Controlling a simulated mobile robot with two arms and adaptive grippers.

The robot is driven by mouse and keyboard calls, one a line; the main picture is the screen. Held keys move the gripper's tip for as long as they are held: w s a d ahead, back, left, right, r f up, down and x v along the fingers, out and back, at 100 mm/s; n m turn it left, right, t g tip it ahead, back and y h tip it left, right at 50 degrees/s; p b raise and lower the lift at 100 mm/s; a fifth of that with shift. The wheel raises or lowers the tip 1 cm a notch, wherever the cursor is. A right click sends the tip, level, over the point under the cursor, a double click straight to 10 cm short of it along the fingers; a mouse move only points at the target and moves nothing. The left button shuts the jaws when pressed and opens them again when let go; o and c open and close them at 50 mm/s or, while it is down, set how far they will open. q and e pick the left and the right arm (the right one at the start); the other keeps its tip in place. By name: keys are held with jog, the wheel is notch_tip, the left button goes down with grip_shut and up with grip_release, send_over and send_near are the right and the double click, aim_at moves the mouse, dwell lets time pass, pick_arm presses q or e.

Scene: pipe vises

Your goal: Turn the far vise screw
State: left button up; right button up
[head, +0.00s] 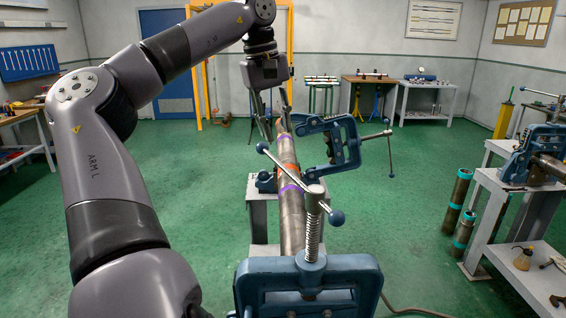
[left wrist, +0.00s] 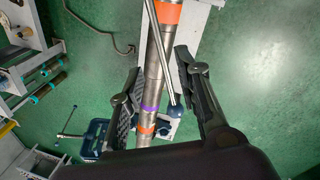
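The far vise (head: 345,140) is blue, and its yoke is tipped over to the right of the pipe. Its screw (head: 372,136) points right and ends in a steel cross bar (head: 390,150). In the left wrist view the far vise (left wrist: 93,138) shows at the lower left. A steel pipe (head: 291,215) with purple and orange bands runs through both vises. My left gripper (head: 274,125) is open and empty above the pipe near the far vise. In the left wrist view its fingers (left wrist: 160,92) stand on either side of the pipe. My right gripper is not in view.
The near vise (head: 310,285) stands in front with its screw (head: 313,225) upright. Its long bar (head: 293,178) slants across the pipe towards my left gripper. A bench (head: 530,185) with another vise and several pipes is at right.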

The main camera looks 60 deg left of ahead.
aim_at(285, 167)
pick_arm(q)
jog(key=f, duration=0.3)
jog(key=w+f, duration=0.1)
jog(key=f, duration=0.5)
jog(key=shift+w+d, duration=0.2)
jog(key=shift+w, duration=0.2)
jog(key=shift+c, duration=0.3)
grip_shut()
jog(key=shift+r, duration=0.1)
